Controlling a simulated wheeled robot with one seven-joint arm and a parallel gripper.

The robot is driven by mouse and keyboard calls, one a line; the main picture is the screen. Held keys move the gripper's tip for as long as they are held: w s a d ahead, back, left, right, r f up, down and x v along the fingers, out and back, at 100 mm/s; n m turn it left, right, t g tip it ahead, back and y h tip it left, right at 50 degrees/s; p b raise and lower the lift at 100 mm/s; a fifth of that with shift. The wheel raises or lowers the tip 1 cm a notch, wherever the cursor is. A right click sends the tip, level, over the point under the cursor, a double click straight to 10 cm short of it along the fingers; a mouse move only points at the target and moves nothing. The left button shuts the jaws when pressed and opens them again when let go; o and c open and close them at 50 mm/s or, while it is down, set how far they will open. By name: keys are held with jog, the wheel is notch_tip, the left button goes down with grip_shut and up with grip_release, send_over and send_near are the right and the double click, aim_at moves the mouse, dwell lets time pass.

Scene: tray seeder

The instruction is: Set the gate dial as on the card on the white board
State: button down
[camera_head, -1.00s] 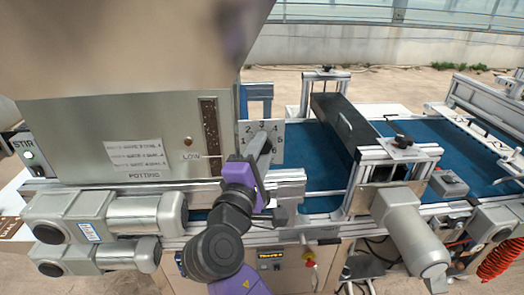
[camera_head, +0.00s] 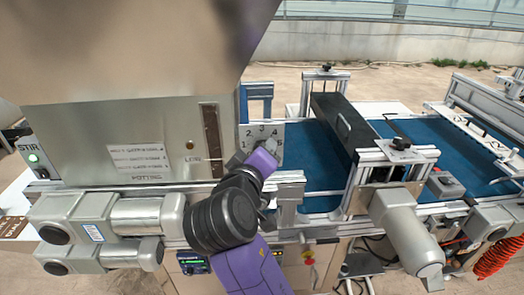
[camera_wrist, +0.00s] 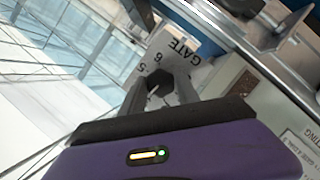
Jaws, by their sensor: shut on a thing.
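The gate dial is a pale square plate (camera_head: 263,127) with printed numbers around a dark knob, on the machine's front beside the hopper. In the wrist view the plate (camera_wrist: 191,58) shows "GATE", 6 and 5, and the knob (camera_wrist: 160,88) sits between my grey fingers. My gripper (camera_head: 268,147) is shut on the knob; it also shows in the wrist view (camera_wrist: 160,94). The knob's pointer is hidden, so its setting cannot be read. A white card (camera_head: 138,158) with three printed lines is on the hopper panel above "POTTING"; its print is too small to read surely.
A sight window (camera_head: 212,140) is left of the dial. Grey motors (camera_head: 100,225) stick out at the lower left, and another motor (camera_head: 408,225) at the right. A blue belt (camera_head: 325,165) runs behind the dial. A lit green STIR button (camera_head: 33,158) is at far left.

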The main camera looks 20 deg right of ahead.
jog(key=shift+d+f+m+y+p, duration=0.1)
jog(key=shift+m+y+p, duration=0.2)
jog(key=shift+m+y, duration=1.85)
jog(key=shift+m+h, duration=0.35)
jog(key=shift+m, duration=0.2)
jog(key=c, duration=0.9)
grip_release()
jog(key=v, duration=0.8)
jog(key=shift+b, duration=0.4)
